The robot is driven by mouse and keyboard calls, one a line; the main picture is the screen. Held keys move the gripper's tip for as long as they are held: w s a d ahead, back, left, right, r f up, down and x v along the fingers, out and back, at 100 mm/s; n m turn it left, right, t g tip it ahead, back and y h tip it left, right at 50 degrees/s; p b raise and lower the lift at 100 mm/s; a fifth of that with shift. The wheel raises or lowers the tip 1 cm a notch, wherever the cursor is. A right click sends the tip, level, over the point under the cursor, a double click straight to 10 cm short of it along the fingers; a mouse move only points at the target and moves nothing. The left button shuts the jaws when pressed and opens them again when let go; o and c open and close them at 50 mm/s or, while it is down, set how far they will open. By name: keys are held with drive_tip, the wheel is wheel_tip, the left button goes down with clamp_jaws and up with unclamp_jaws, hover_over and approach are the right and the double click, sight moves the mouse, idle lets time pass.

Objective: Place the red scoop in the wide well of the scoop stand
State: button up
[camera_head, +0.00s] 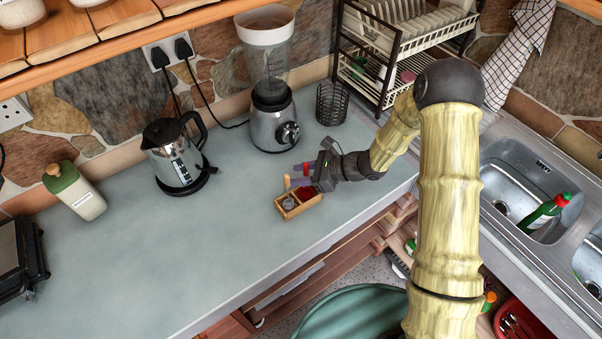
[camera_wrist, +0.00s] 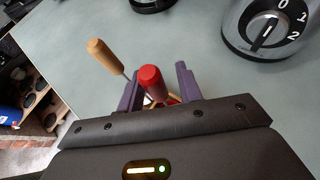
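The scoop stand (camera_head: 291,215) is a small wooden box with compartments on the counter, near its front edge. The red scoop (camera_wrist: 151,80) stands handle-up between my gripper's purple fingers in the wrist view; red (camera_head: 306,192) also shows in the stand's right compartment in the head view. My gripper (camera_wrist: 158,88) reaches in from the right above the stand. Its fingers are apart, with a gap between the red handle and the right finger. Another scoop with a wooden handle (camera_wrist: 106,56) stands in the left compartment, beside my left finger. The red scoop's lower end is mostly hidden in the wrist view.
The blender (camera_head: 273,115) stands behind the stand, with a black wire holder (camera_head: 332,103) to its right. A kettle (camera_head: 175,155) stands to the left. A dish rack (camera_head: 395,45) and a sink (camera_head: 520,180) lie right. The counter left of the stand is clear.

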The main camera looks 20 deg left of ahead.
drive_tip(key=shift+r, duration=0.1)
drive_tip(key=b+v, duration=0.3)
drive_tip(key=v, duration=0.9)
drive_tip(key=shift+w, duration=0.15)
idle(0.5)
drive_tip(key=s+d+r+n+t+h, duration=0.1)
drive_tip(key=s+d+r+n+h, duration=0.2)
drive_tip(key=s+d+n+h, duration=0.3)
drive_tip(key=s+d+r+n+t+h, duration=0.2)
drive_tip(key=s+d+n+h, duration=0.4)
drive_tip(key=d+n, duration=0.5)
drive_tip(key=shift+s+d+r+n, duration=0.35)
drive_tip(key=shift+s+d, duration=0.2)
drive_tip(key=shift+d, duration=0.35)
